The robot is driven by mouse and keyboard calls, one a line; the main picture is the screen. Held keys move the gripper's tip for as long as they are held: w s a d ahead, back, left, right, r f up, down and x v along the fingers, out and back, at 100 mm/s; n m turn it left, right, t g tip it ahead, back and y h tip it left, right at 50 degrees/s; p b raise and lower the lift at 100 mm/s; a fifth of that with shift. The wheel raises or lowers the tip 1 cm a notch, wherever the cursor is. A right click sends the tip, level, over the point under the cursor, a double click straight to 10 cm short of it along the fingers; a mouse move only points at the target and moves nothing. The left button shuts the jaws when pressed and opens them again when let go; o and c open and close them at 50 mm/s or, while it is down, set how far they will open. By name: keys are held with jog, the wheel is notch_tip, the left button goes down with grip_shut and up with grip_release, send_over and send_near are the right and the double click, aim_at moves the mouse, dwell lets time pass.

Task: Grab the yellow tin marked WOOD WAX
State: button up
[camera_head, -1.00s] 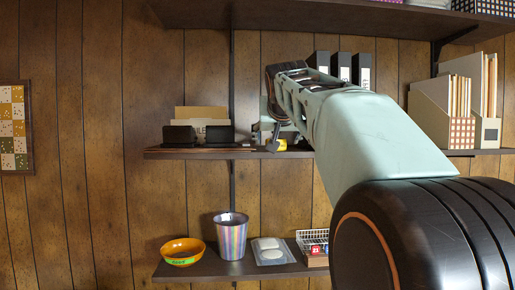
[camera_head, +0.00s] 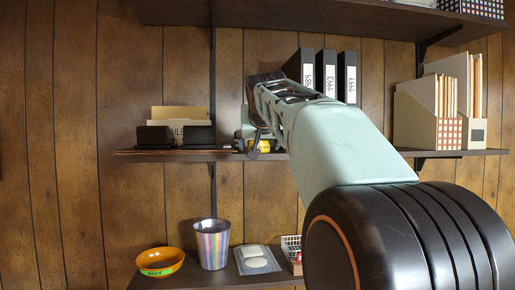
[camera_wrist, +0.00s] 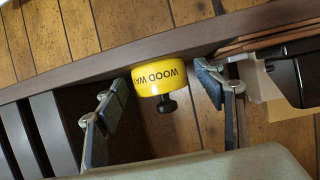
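The yellow tin marked WOOD WAX (camera_wrist: 160,76) stands on the middle shelf, its lettering partly cut off in the wrist view; a black knob (camera_wrist: 167,104) projects from it. In the head view only a small yellow part of the tin (camera_head: 266,146) shows beside my gripper. My gripper (camera_wrist: 157,88) is open, with one finger to each side of the tin in the wrist view. In the head view, my gripper (camera_head: 251,146) reaches the shelf.
The middle shelf (camera_head: 350,155) also holds black binders (camera_head: 326,75), cream file holders (camera_head: 425,110) and a box of cards (camera_head: 180,118) with black blocks before it. Another shelf (camera_head: 300,18) is overhead.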

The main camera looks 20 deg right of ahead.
jog(key=shift+w, duration=0.1)
jog(key=c, duration=1.1)
